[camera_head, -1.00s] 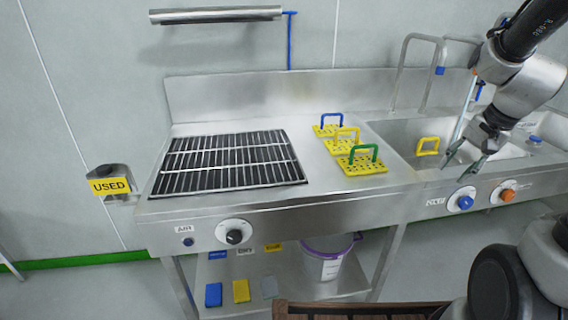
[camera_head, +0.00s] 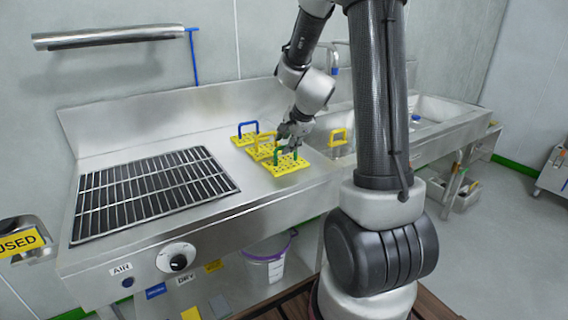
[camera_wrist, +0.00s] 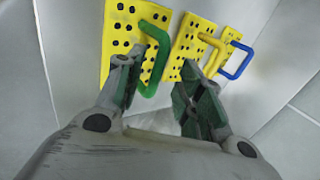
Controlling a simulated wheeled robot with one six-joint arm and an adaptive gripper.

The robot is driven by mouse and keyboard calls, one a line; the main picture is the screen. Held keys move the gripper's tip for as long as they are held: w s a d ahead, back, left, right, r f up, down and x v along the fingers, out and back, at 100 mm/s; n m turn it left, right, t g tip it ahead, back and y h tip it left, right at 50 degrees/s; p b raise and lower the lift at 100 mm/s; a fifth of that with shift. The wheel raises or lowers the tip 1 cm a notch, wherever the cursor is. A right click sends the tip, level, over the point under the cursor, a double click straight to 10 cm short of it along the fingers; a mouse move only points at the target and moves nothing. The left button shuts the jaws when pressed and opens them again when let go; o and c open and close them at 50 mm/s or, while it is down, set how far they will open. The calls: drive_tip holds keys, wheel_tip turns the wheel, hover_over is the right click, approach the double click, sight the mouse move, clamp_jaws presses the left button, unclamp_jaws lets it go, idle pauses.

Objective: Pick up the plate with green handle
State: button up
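The yellow perforated plate with the green handle (camera_head: 287,168) lies on the steel counter, nearest the front edge of a row of plates. Its green handle stands up and also shows in the wrist view (camera_wrist: 149,77). My gripper (camera_head: 286,140) is just above this plate, close to the handle. In the wrist view my gripper (camera_wrist: 160,85) is open, with the green handle between its fingers, nearer the left one. Contact cannot be told. The left finger hides part of the plate.
A plate with a yellow handle (camera_head: 258,155) and one with a blue handle (camera_head: 240,140) stand close behind. Another yellow handle (camera_head: 338,131) shows at the sink (camera_head: 428,128). A black slatted grate (camera_head: 150,190) lies to the left. A bucket (camera_head: 266,268) stands below.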

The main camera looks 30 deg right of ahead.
sight(277, 166)
drive_tip(key=x, duration=0.3)
drive_tip(key=shift+f, duration=0.3)
drive_tip(key=shift+c, duration=0.3)
clamp_jaws()
drive_tip(key=shift+r, duration=0.1)
